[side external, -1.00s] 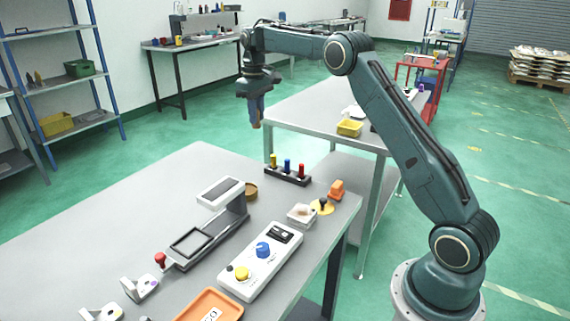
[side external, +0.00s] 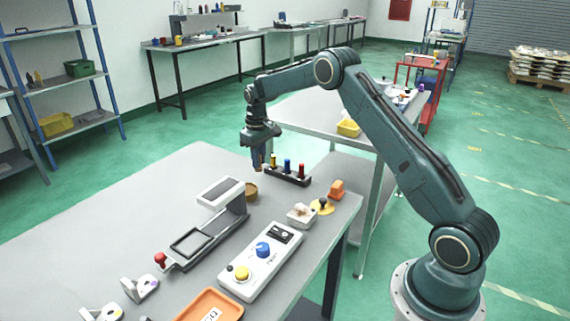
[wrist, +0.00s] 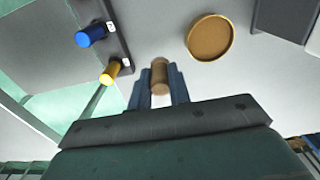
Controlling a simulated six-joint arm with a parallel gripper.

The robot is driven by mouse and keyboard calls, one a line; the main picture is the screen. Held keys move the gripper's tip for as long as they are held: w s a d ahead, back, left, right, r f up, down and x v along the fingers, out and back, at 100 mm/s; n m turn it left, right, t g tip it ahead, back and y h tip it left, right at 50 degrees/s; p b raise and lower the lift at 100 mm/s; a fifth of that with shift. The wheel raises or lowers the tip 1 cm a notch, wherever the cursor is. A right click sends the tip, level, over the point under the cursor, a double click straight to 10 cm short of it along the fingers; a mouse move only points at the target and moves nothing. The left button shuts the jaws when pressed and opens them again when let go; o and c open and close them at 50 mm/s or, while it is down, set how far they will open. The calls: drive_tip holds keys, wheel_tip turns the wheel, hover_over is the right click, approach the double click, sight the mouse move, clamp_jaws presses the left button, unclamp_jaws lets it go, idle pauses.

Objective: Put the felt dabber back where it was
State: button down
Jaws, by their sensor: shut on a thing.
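My gripper (side external: 259,158) is shut on a short tan-brown cylinder, which I take to be the felt dabber (wrist: 160,72). In the wrist view it stands between the two blue fingers, its end toward the bench. It is held above the bench, apart from everything below. A round shallow brown dish (wrist: 210,38) lies to its right in the wrist view; the same dish (side external: 251,191) shows just below the gripper in the side view. The dish looks empty in the wrist view.
A dark rack (side external: 289,177) with yellow, blue and red pegs stands close beside the gripper. A grey-topped device (side external: 222,192) stands by the dish. A white control box (side external: 262,262), a small white container (side external: 301,214) and an orange tray (side external: 211,305) are nearer the front. The bench's left is clear.

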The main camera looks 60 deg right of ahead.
sight(259, 169)
drive_tip(key=shift+f, duration=0.1)
drive_tip(key=shift+f, duration=2.05)
drive_tip(key=shift+f, duration=0.1)
drive_tip(key=c, duration=1.3)
unclamp_jaws()
wheel_tip(259, 169, up, 12)
drive_tip(key=shift+f, duration=0.1)
drive_tip(key=shift+r, duration=0.2)
